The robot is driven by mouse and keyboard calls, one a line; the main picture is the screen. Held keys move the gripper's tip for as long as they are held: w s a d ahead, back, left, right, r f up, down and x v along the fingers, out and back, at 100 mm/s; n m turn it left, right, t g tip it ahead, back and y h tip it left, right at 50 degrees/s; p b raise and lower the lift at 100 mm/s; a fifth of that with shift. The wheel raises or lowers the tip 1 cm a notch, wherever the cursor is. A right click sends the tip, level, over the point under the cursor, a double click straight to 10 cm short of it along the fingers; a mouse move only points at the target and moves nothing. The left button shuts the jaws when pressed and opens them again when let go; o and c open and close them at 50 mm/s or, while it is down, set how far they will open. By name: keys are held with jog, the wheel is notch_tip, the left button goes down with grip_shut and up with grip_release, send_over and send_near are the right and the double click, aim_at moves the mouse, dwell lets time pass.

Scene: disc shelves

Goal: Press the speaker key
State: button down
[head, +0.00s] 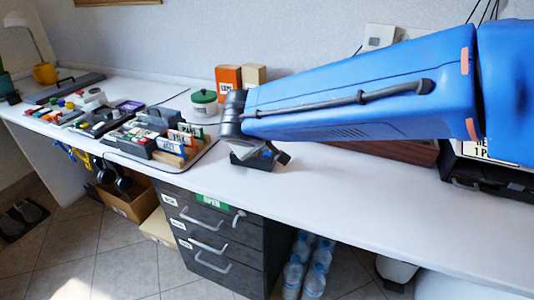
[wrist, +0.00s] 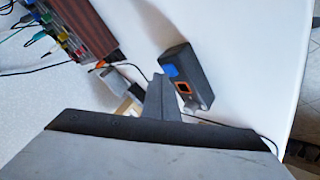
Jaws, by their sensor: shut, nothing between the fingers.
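A small dark box, which looks like the speaker (wrist: 178,62), shows right of centre in the wrist view. It has a blue patch (wrist: 170,70) and an orange-framed dark square (wrist: 183,87); I cannot tell which is the key. In the head view the box (head: 248,161) sits on the white counter below my wrist, partly hidden by my arm. My gripper (wrist: 161,80) is shut and empty. Its grey fingertips show just left of the box's face in the wrist view. Whether they touch it I cannot tell.
The white counter (head: 340,190) is clear to the right of the box. A tray of small blocks and cards (head: 165,140), a green-lidded jar (head: 204,102) and an orange box (head: 228,77) stand left and behind. In the wrist view, cables (wrist: 235,131) lie near the fingers.

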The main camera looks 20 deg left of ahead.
jog(key=shift+r, duration=0.45)
notch_tip(320, 180, up, 6)
dwell(0.8)
